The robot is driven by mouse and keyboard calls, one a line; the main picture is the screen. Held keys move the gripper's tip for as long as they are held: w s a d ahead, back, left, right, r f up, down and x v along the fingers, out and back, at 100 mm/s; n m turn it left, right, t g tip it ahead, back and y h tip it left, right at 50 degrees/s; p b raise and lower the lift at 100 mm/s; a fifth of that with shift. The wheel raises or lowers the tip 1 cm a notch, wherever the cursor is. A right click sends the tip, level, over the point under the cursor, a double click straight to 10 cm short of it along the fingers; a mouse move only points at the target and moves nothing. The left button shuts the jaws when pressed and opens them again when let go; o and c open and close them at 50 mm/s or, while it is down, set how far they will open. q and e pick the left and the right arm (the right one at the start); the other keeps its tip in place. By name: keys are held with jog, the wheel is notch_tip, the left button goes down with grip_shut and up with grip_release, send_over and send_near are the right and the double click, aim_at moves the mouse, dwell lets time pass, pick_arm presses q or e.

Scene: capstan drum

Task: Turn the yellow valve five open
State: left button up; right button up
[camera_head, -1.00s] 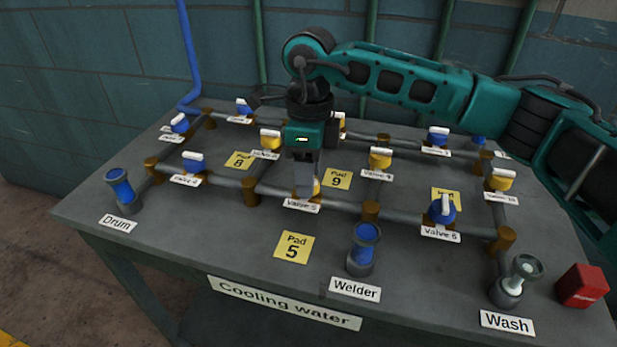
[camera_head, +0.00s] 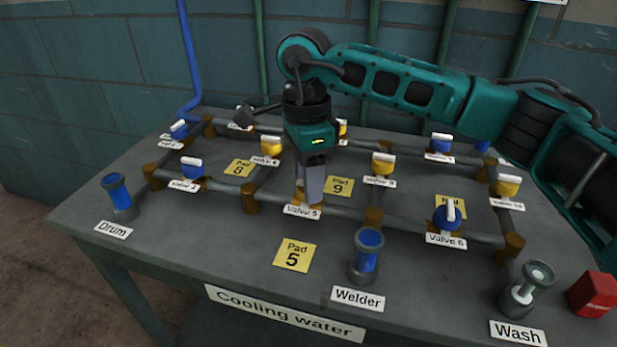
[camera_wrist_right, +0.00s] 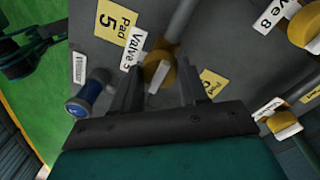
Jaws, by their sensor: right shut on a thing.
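Valve 5 is a yellow valve (camera_head: 299,189) on the grey pipe near the middle of the table, behind its "Valve 5" label (camera_head: 301,211). My right gripper (camera_head: 310,196) points down over it, and its fingers hide most of the valve in the head view. In the right wrist view the yellow valve (camera_wrist_right: 155,66) with its pale handle shows between the two finger tips. The right gripper is shut on the handle; the exact contact is partly hidden. The yellow Pad 5 plate (camera_head: 294,255) lies in front of the valve. My left gripper is not in view.
The Welder sight glass (camera_head: 367,255) stands in front right, the Drum one (camera_head: 120,196) at left. A red box (camera_head: 593,294) is at the right edge.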

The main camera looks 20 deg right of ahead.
jog(key=o, duration=1.1)
jog(key=shift+c, duration=0.2)
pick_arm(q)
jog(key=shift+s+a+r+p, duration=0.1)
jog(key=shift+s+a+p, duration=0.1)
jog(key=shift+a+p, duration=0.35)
pick_arm(e)
notch_tip(320, 180, up, 13)
jog(key=w, duration=0.1)
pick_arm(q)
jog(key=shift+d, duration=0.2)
